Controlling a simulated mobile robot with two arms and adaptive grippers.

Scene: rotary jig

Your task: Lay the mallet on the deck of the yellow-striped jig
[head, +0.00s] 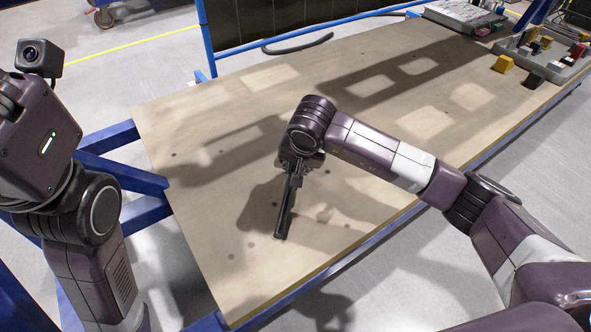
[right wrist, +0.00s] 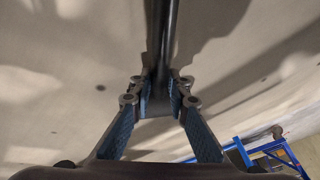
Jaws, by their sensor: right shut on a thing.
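My right gripper (head: 296,172) hangs over the middle of the wooden table and points down. In the right wrist view its two fingers (right wrist: 160,98) are closed on a dark, straight rod, seemingly the mallet's handle (right wrist: 162,38). The rod runs up out of that picture. In the head view a long dark shape, seemingly the same handle (head: 284,218), reaches down from the gripper. I cannot make out a mallet head. The yellow-striped jig is in neither view. My left arm is at the left edge, and its gripper does not show.
The wooden table (head: 215,235) is mostly bare around my right gripper. At its far right stand a grey tray (head: 540,62) of small parts, a yellow block (head: 503,64) and a dark block (head: 533,81). A flat grey case (head: 465,14) and a black hose (head: 298,46) lie at the back.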

